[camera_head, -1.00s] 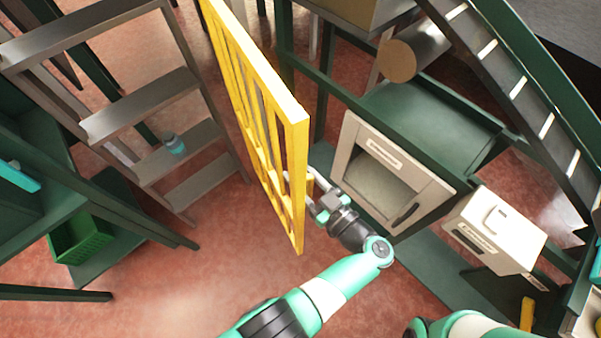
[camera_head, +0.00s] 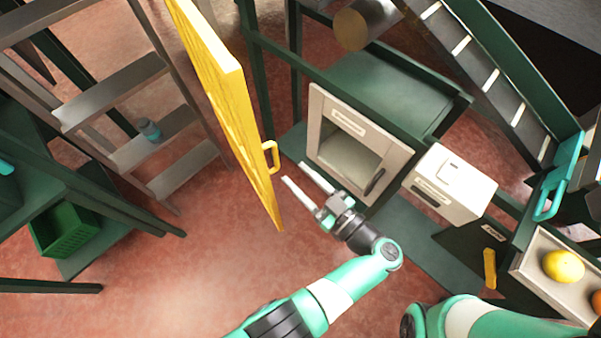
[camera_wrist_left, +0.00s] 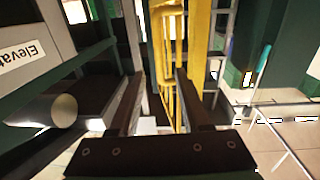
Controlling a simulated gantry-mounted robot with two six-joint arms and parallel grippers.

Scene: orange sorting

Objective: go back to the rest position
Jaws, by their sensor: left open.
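My left gripper (camera_head: 303,185) is open and empty in the head view, in front of the white-framed cabinet and to the right of the yellow gate. The yellow gate (camera_head: 228,100) stands swung out over the floor, with a yellow handle (camera_head: 272,157) on its right side. A gap shows between the handle and my fingertips. In the left wrist view my two dark fingers (camera_wrist_left: 155,95) are spread, with the yellow gate (camera_wrist_left: 198,50) beyond them. My right arm shows at the bottom of the head view, but its gripper is not in view.
A white-framed cabinet (camera_head: 318,130) and a white box (camera_head: 455,180) stand on the right. A tray (camera_head: 535,262) holds a yellow fruit (camera_head: 563,266). Grey steps (camera_head: 110,92) with a blue bottle (camera_head: 149,129) and a green basket (camera_head: 68,232) are left. Red floor is clear at lower left.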

